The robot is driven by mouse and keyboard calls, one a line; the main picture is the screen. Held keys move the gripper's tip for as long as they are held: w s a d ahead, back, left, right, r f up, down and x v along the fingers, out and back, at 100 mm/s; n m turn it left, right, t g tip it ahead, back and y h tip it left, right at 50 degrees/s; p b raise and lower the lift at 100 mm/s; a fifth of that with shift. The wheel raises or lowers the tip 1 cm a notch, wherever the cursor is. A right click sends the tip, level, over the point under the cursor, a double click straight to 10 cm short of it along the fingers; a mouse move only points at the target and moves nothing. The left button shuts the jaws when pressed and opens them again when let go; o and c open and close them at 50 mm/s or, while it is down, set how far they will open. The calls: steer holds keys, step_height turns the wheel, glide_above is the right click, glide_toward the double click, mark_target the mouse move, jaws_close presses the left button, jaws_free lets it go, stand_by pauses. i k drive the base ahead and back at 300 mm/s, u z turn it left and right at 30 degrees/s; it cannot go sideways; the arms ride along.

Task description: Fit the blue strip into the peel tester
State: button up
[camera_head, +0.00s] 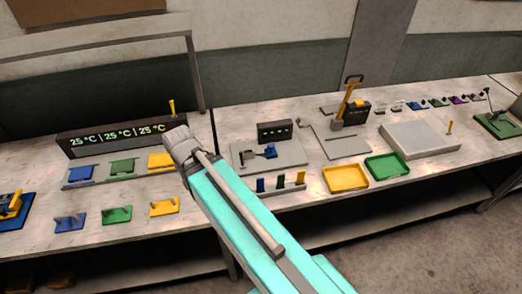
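A small blue upright strip (260,185) stands at the left end of a low rack (290,190) at the front of the bench, beside a dark green one and a yellow one. Behind the rack is a grey plate (289,156) with a blue clamp-like part (269,150) and a small dark display box (275,132). This looks like the peel tester, but I cannot be sure. My turquoise arm crosses the view from the lower right up to a grey joint left of that plate. My gripper is not visible, and I cannot see whether it holds anything.
A long display box (118,138) reads 25 °C three times, with blue, green and yellow pieces before it. A yellow-handled press (347,104), a yellow tray (346,178), a green tray (387,167) and a pale block (419,139) stand to the right.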

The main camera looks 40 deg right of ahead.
mark_target(291, 154)
steer(key=u, duration=0.1)
steer(key=k, duration=0.7)
steer(key=z, duration=0.95)
steer(key=i, duration=1)
